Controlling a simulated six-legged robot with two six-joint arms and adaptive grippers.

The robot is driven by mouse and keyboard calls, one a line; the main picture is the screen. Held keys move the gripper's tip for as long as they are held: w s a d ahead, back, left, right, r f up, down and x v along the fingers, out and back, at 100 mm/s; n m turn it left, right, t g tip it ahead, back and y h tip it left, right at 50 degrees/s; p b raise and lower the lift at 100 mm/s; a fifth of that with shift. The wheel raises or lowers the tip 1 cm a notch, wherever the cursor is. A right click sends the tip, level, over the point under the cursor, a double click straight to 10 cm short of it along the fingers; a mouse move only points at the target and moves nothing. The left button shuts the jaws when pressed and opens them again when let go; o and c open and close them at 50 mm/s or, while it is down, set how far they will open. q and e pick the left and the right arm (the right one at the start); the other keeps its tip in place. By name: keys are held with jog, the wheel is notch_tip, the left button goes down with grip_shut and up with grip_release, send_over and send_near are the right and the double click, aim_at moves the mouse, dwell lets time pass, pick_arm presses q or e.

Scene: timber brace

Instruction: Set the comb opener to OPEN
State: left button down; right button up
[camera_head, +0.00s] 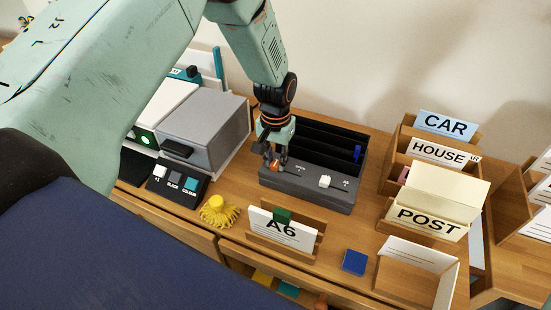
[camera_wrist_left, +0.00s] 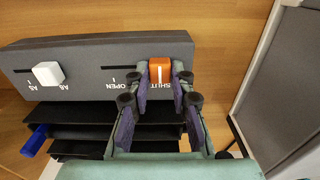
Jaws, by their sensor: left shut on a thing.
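The comb opener (camera_head: 318,192) is a dark grey box with black slots behind its front panel. Its orange slider knob (camera_wrist_left: 160,70) sits at the SHUT end of its slot, with the OPEN label (camera_wrist_left: 130,87) at the other end. The knob also shows in the head view (camera_head: 275,164). My left gripper (camera_head: 274,158) is shut on the orange knob, with its fingers on either side of it in the wrist view (camera_wrist_left: 160,82). A white knob (camera_head: 324,181) sits in a second slot. My right gripper is not in view.
A grey box machine (camera_head: 203,125) stands close to the left of the opener. A POST rack (camera_head: 425,218) stands to the right. An A6 card holder (camera_head: 285,234), a yellow tassel (camera_head: 218,211) and a blue block (camera_head: 354,262) lie in front. A blue piece (camera_head: 357,154) sits in the slots.

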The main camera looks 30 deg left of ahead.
aim_at(298, 175)
pick_arm(q)
jog(key=shift+d, duration=0.1)
jog(key=d+p, duration=0.1)
jog(key=d, duration=0.5)
jog(key=shift+w+d, duration=0.1)
jog(key=shift+w, duration=0.05)
jog(key=shift+f, duration=0.1)
jog(key=c, duration=1.2)
grip_release()
jog(key=shift+d, duration=0.15)
jog(key=shift+o, duration=0.2)
jog(key=shift+a, duration=0.2)
notch_tip(298, 175, up, 12)
